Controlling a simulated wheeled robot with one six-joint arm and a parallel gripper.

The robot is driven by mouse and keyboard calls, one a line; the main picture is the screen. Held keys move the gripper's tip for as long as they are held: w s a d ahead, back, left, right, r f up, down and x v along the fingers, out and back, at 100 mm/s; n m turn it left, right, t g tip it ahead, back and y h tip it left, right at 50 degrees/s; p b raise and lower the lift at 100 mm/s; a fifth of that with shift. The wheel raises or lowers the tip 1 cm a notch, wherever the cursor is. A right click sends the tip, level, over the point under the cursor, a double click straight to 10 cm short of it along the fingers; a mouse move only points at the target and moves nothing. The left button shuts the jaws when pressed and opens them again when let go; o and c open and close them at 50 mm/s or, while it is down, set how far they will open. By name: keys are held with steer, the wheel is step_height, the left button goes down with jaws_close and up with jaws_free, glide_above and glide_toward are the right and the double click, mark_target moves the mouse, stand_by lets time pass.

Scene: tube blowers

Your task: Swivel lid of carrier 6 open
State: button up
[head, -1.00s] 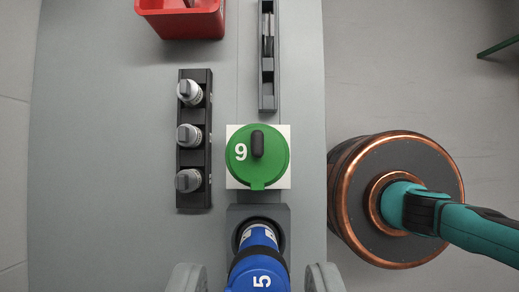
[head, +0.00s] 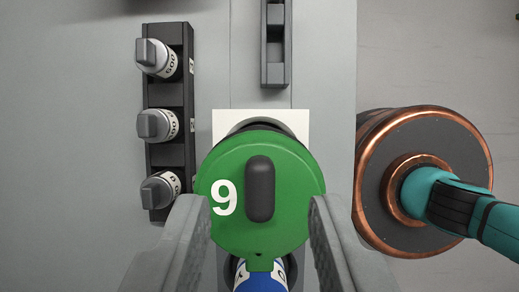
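A round green lid (head: 290,220) with an upright black handle (head: 260,188) at its middle lies ahead of my gripper. Its white figure reads as 9 in this view; upside down it would be a 6. A small green tab at its near edge overlaps the blue carrier end (head: 262,280) below. A dark round rim shows just behind the lid, on a white square plate (head: 228,125). My gripper (head: 260,205) is open, one grey finger at each side of the lid, with the handle between them. It is not closed on the handle.
A black rack (head: 168,95) with three grey-knobbed pieces stands at the left. A narrow dark grey rail (head: 274,45) lies behind the plate. At the right is a copper-banded drum (head: 385,190) with a teal arm (head: 450,205) on top. The grey bench at far left is clear.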

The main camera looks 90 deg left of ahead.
mark_target(260, 209)
steer(key=shift+x, duration=1.15)
jaws_close()
